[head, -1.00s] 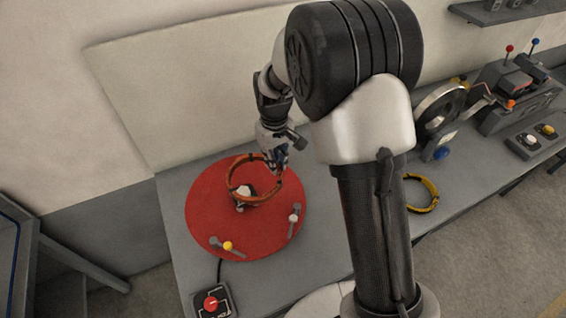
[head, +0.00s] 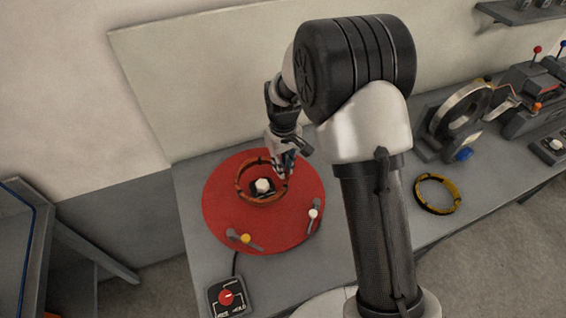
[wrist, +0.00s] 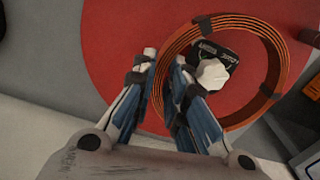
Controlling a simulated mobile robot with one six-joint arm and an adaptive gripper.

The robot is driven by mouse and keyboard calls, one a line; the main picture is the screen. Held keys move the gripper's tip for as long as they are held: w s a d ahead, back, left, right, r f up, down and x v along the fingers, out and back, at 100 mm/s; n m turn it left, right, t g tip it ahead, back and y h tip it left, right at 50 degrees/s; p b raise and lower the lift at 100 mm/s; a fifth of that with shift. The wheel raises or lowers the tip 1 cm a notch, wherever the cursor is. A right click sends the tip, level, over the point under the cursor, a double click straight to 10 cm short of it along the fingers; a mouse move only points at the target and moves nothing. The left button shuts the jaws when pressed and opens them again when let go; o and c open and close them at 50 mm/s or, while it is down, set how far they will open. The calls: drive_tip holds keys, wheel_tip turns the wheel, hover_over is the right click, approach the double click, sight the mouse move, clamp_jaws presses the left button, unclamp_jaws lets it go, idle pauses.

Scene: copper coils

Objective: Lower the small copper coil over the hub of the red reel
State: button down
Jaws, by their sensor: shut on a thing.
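The small copper coil (head: 258,203) is an orange-brown ring over the middle of the red reel (head: 290,225). It also shows in the wrist view (wrist: 280,70). The pale hub (head: 263,186) stands inside the ring in the head view. I cannot tell whether the coil touches the reel's face.
Two small levers, one yellow-knobbed (head: 245,238) and one white-knobbed (head: 313,213), stand on the reel's front part. A control box (head: 228,297) lies in front. A yellow-and-black ring (head: 456,199) and a machine with a metal ring (head: 462,105) are to the right.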

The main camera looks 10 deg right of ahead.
drive_tip(key=shift+f+b, duration=1.45)
drive_tip(key=shift+f, duration=1.1)
drive_tip(key=c, duration=1.5)
unclamp_jaws()
wheel_tip(320, 180, up, 12)
